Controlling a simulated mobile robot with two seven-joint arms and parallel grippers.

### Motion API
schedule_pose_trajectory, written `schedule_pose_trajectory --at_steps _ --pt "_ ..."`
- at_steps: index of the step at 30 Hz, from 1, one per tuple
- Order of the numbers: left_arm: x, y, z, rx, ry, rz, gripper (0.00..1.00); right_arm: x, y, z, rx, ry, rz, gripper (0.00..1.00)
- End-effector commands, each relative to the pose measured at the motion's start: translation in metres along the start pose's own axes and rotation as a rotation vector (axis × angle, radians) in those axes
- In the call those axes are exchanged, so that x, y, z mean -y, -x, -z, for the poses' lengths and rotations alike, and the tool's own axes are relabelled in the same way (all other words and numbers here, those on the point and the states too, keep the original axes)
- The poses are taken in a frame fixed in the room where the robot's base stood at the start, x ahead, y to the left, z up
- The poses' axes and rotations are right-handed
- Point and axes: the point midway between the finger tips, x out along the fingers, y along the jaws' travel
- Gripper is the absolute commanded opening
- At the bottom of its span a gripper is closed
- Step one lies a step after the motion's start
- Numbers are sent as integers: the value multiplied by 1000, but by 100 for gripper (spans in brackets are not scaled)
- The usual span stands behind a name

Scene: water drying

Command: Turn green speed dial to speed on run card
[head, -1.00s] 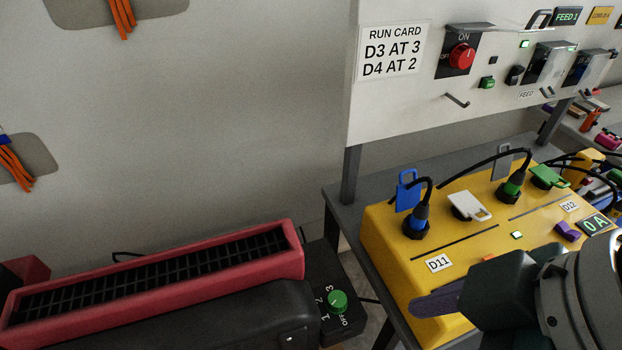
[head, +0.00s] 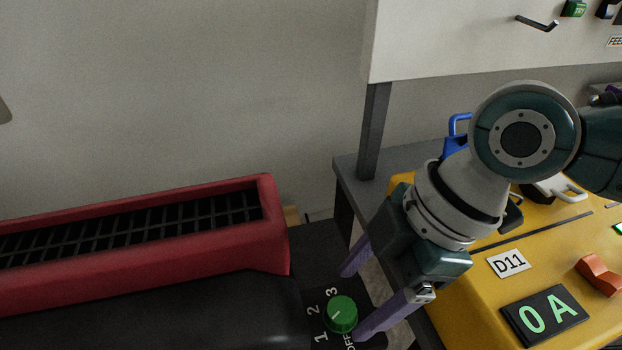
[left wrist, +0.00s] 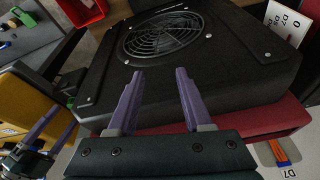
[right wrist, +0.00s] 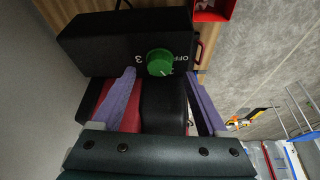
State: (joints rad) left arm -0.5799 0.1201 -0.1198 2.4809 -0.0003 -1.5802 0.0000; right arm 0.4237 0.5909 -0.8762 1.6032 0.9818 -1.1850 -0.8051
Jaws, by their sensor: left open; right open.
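The green speed dial (head: 342,314) sits on a black control box (head: 300,248) beside the red and black dryer. It also shows in the right wrist view (right wrist: 159,62). Labels OFF, 1, 2 and 3 surround it. Its white mark faces lower left in the head view; I cannot tell the exact number. My right gripper (head: 352,304) is open and empty, its purple fingertips close to the dial on either side. Contact is not clear. My left gripper (left wrist: 159,72) is open and empty by a black housing with a round fan grille (left wrist: 163,35).
The dryer's red trough (head: 270,225) with a black grid is at left. A yellow unit (head: 455,315) with label D11 and a 0 A display stands on a grey table (head: 345,165) at right, beneath my right arm. A grey post (head: 374,130) rises there.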

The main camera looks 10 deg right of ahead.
Motion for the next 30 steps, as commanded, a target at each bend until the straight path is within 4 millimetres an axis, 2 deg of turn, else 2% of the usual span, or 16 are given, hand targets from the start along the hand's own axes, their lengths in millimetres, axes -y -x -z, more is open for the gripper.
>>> schedule_pose_trajectory --at_steps 1,6,16,30 --pt "0 -4 -1 0 -1 1 50 0 -11 0 0 -1 1 76" --pt "1 -7 -3 1 -4 3 50 0 -29 0 1 0 0 76" --pt "1 -7 -3 1 -4 3 50 0 -33 0 1 0 -1 76" --pt "-1 -8 -3 1 2 -3 50 0 -32 0 0 0 -1 24"
